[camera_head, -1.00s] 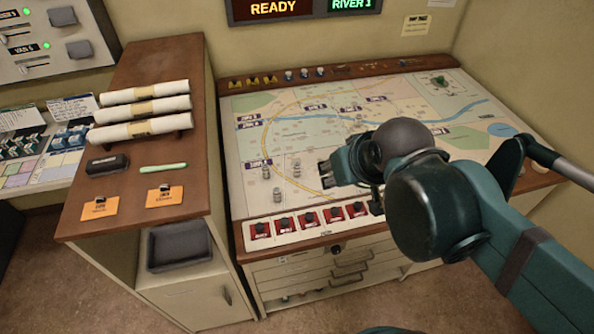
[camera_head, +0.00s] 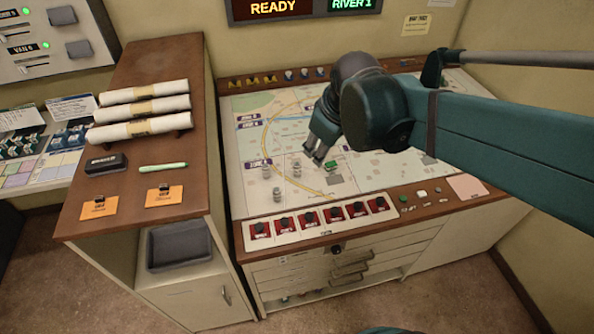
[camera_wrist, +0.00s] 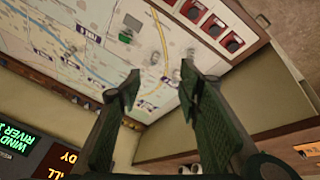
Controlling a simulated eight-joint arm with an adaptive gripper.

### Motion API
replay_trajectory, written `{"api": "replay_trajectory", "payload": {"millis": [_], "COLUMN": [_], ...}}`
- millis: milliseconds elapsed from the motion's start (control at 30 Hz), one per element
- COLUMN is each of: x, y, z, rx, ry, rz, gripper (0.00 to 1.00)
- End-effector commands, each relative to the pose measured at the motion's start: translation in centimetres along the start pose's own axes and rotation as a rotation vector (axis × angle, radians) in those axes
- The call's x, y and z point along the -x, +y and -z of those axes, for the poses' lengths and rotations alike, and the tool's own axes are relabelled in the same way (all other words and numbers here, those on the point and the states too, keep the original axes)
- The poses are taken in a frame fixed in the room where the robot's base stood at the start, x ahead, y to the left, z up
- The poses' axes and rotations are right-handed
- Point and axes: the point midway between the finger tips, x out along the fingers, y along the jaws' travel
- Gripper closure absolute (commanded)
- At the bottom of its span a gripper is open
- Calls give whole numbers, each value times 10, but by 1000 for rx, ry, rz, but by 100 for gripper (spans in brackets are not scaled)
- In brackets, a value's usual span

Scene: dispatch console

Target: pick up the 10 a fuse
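I cannot make out for certain which thing is the 10 A fuse. Two orange cards lie on the wooden cabinet top in the head view, a left one (camera_head: 98,208) and a right one (camera_head: 165,196). Each has a small dark piece on it, and the lettering is too small to read. My gripper (camera_head: 318,153) is above the map console, well to the right of both cards. In the wrist view my gripper (camera_wrist: 160,76) is open, with nothing between its two fingers. An orange patch (camera_wrist: 308,150) shows at the lower right there.
The map console (camera_head: 225,160) carries small clear pieces (camera_head: 277,194), a green piece (camera_head: 331,165) and red switches (camera_head: 308,218). Paper rolls (camera_head: 145,108), a dark case (camera_head: 106,165) and a green pen (camera_head: 163,167) share the cabinet top. A grey tray (camera_head: 180,246) sits below.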

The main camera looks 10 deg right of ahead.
Motion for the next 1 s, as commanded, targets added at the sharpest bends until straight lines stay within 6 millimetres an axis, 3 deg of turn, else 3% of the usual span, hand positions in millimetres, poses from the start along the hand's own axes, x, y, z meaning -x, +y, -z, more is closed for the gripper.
{"api": "replay_trajectory", "payload": {"millis": [567,1000], "x": [-63,-124], "y": [23,34], "z": [45,71], "rx": [319,563], "ry": [-92,-145], "rz": [80,160], "gripper": [65,65]}}
